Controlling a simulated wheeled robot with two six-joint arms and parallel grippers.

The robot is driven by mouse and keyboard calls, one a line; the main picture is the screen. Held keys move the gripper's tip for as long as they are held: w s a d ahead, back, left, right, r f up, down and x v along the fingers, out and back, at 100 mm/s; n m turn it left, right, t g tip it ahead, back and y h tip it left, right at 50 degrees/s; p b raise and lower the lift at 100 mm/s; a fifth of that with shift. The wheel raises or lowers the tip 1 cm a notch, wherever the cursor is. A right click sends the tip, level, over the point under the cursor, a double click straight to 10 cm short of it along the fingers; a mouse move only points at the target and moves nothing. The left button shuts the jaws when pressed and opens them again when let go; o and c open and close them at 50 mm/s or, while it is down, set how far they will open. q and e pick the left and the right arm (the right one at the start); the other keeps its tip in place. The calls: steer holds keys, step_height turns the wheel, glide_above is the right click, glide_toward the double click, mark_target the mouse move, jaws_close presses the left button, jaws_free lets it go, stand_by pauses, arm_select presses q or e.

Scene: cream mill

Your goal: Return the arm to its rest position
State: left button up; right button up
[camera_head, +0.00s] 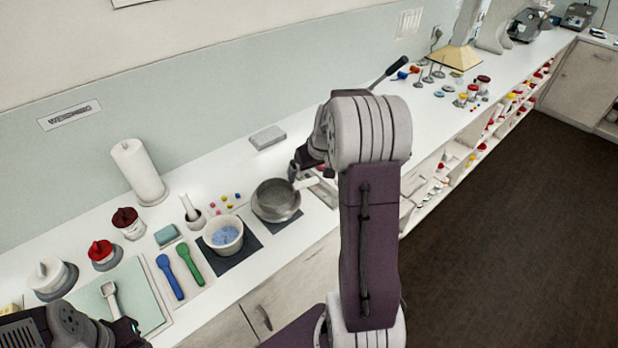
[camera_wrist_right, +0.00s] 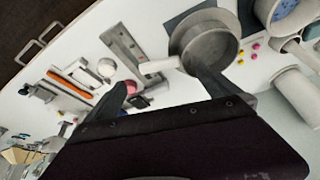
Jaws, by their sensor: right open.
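My right arm (camera_head: 370,230) reaches out over the white counter. Its gripper (camera_head: 298,170) is partly hidden behind the wrist in the head view, beside a grey round sieve or pan (camera_head: 276,199). In the right wrist view the two dark fingers stand wide apart, with the gripper (camera_wrist_right: 160,82) open and empty. The sieve (camera_wrist_right: 204,45) and its pale handle (camera_wrist_right: 160,65) show beyond the fingers; whether a finger touches them I cannot tell. Part of my left arm (camera_head: 70,328) shows at the lower left corner; its fingers are not seen.
A white bowl with blue contents (camera_head: 223,236) stands on a dark mat, left of the sieve. A mortar with pestle (camera_head: 192,212), a paper roll (camera_head: 139,172) and red-lidded jars (camera_head: 128,222) stand nearby. The dark floor (camera_head: 490,240) at right is clear.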

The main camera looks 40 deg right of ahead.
stand_by(0.3)
steer(key=s+a+n+y, duration=0.1)
steer(key=s+a+n, duration=0.1)
steer(key=a, duration=0.7)
steer(key=s+a+n, duration=0.2)
steer(key=a, duration=0.7)
steer(key=s+a+f+m+g, duration=0.1)
steer(key=s+f, duration=0.1)
steer(key=s, duration=0.4)
steer(key=s+a+f+m+g, duration=0.1)
steer(key=s+f+g, duration=0.1)
steer(key=s, duration=0.5)
steer(key=shift+a+f, duration=0.25)
steer(key=shift+f, duration=0.25)
steer(key=shift+s, duration=0.25)
